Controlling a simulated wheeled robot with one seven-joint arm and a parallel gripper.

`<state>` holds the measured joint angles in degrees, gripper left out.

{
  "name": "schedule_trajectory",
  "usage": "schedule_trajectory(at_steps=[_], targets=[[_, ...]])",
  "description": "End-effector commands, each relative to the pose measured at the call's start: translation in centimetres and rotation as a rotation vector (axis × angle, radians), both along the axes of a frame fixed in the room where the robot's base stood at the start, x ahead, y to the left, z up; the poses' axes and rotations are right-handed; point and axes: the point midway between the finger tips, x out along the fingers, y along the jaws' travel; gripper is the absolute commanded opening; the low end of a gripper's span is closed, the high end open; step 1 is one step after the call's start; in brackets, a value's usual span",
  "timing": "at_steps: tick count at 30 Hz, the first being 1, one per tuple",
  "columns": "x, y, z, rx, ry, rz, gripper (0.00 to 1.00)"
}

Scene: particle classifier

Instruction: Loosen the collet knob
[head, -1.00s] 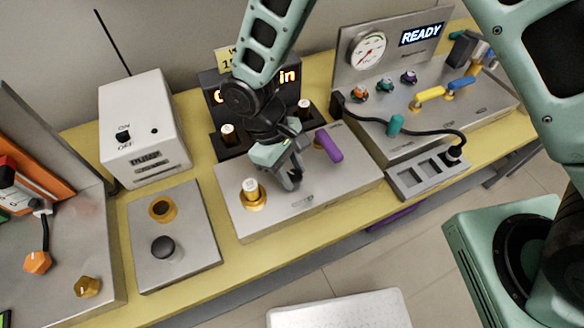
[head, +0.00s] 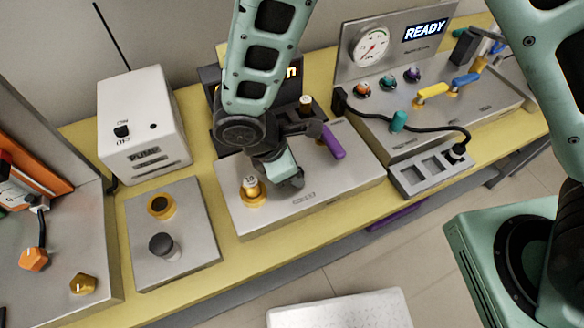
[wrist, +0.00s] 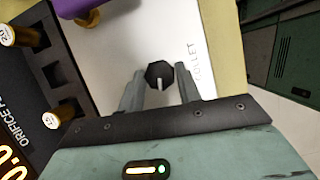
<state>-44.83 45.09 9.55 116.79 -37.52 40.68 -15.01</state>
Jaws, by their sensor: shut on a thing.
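The collet knob (wrist: 160,75) is a small black faceted knob with a white mark, on a pale panel beside the partly hidden word "COLLET". In the wrist view my gripper (wrist: 160,84) has one finger on each side of the knob, closed on it. In the head view my gripper (head: 290,181) is low over the grey block (head: 300,205), between the gold numbered peg and the purple lever. There the knob is hidden by the gripper.
The gold peg (head: 251,191) stands just left of my gripper. The purple lever (head: 332,143) is to its right. A dark rack (head: 208,84) with gold pieces stands behind. A panel with a black knob (head: 162,246) lies to the left, and a gauge unit (head: 372,45) to the right.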

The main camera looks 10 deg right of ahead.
Motion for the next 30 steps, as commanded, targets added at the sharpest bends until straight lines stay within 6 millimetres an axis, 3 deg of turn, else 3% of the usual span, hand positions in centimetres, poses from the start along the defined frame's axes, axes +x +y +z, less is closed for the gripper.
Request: schedule_trajectory(at_steps=[10, 27, 28, 30], targets=[[-0.03, 0.06, 0.02, 0.002, -0.002, 0.158, 0.11], [-0.07, 0.03, 0.04, 0.001, -0.002, 0.190, 0.11], [-0.07, 0.03, 0.04, 0.001, -0.002, 0.190, 0.37], [-0.08, 0.02, 0.03, 0.001, -0.001, 0.190, 0.56]])
